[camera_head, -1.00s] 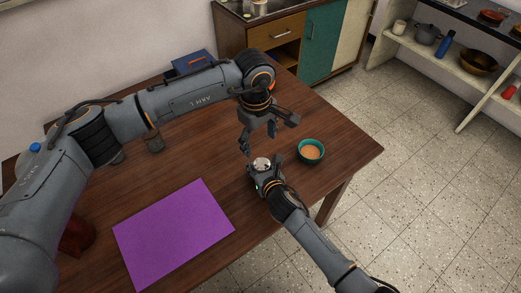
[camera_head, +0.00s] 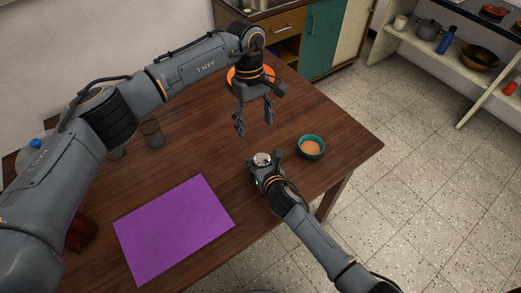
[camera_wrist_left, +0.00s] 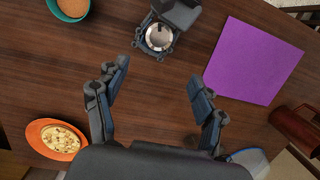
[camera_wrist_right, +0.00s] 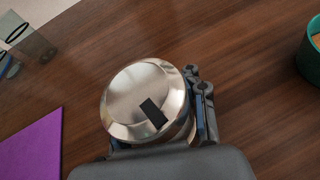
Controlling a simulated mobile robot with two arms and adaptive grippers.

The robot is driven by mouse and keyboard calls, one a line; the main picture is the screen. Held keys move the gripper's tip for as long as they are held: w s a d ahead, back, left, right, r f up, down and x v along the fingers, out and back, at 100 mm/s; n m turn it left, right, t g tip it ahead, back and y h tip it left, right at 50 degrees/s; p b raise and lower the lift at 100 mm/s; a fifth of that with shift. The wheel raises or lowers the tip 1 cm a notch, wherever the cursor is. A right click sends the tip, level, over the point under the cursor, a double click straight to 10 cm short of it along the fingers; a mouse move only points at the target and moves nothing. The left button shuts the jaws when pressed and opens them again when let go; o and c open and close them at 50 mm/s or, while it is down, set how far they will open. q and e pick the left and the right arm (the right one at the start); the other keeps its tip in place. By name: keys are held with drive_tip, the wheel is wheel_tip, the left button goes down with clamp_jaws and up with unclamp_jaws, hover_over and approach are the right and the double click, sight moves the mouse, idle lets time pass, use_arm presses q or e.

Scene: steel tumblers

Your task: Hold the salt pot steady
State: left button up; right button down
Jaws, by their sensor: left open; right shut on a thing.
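The salt pot is a small round steel pot (camera_wrist_right: 145,92) with a dark mark on its shiny top. It also shows in the head view (camera_head: 262,159) and the left wrist view (camera_wrist_left: 158,37). My right gripper (camera_head: 264,165) is shut on it, near the right part of the table. The gripper hides part of the pot's side, and I cannot tell whether its base touches the table. My left gripper (camera_head: 254,124) is open and empty, above the table and apart from the pot, toward the back.
A teal bowl (camera_head: 311,147) with orange-brown contents stands right of the pot. A purple mat (camera_head: 174,230) lies front left. An orange plate (camera_wrist_left: 50,149) of food is under the left gripper's side. A glass (camera_head: 152,133) and a dark red vessel (camera_head: 82,232) stand at left.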

sight(261, 158)
use_arm(q)
drive_tip(key=f, duration=0.3)
drive_tip(key=s+d+f+m+g+h, duration=0.1)
drive_tip(key=f, duration=0.3)
drive_tip(key=s+f+g, duration=0.1)
drive_tip(key=f, duration=0.3)
drive_tip(key=shift+d, duration=0.25)
drive_tip(key=shift+c, duration=0.2)
drive_tip(key=c, duration=1.1)
drive_tip(key=shift+s+a+n+t+h, duration=0.15)
drive_tip(key=shift+n+t+h, duration=0.4)
drive_tip(key=shift+n, duration=0.85)
drive_tip(key=o, duration=1.1)
drive_tip(key=shift+o, duration=0.2)
drive_tip(key=shift+g, duration=0.25)
